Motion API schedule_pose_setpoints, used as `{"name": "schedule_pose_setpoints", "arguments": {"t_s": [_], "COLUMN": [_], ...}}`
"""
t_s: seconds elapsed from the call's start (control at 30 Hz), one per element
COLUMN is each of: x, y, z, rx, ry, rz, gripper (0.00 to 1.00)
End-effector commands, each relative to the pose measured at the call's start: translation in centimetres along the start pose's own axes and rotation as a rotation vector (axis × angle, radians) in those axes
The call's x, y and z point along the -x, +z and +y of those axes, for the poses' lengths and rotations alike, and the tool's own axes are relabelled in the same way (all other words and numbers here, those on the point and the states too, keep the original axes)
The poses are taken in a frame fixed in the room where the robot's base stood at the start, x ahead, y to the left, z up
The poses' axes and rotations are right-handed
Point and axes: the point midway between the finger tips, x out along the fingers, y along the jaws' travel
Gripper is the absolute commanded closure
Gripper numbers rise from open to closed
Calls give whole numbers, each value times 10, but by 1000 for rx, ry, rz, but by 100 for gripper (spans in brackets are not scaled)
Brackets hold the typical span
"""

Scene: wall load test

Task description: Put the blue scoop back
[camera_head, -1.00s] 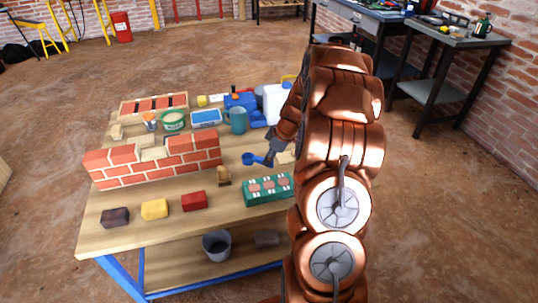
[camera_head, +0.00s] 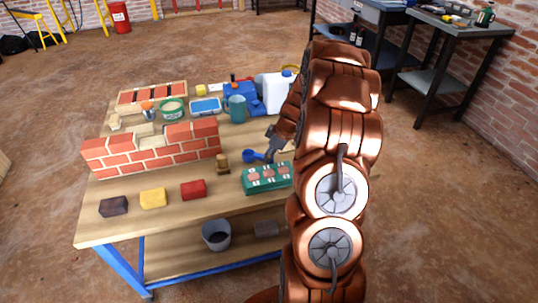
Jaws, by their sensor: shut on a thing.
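The blue scoop (camera_head: 251,155) is at the right of the workbench (camera_head: 115,228), its bowl pointing left. My gripper (camera_head: 270,154) is shut on the scoop's handle end. The scoop looks close to the bench top; I cannot tell whether it touches it. A green tub (camera_head: 172,109) with pale contents stands at the back of the bench, left of a teal mug (camera_head: 236,108). My arm hides the bench's right edge.
A small brick wall (camera_head: 150,153) stands at the left. Black, yellow and red blocks (camera_head: 193,189) lie in front. A green tray (camera_head: 266,178) and a small brown object (camera_head: 221,163) are near my gripper. A white jug (camera_head: 276,92) stands behind it.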

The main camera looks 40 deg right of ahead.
Motion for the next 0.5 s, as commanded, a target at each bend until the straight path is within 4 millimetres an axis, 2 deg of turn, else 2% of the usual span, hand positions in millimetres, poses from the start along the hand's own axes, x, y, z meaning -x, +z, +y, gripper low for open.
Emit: {"name": "schedule_pose_setpoints", "arguments": {"t_s": [0.5], "x": [-6], "y": [2], "z": [0], "rx": [0], "ry": [0], "rz": [0], "gripper": [100]}}
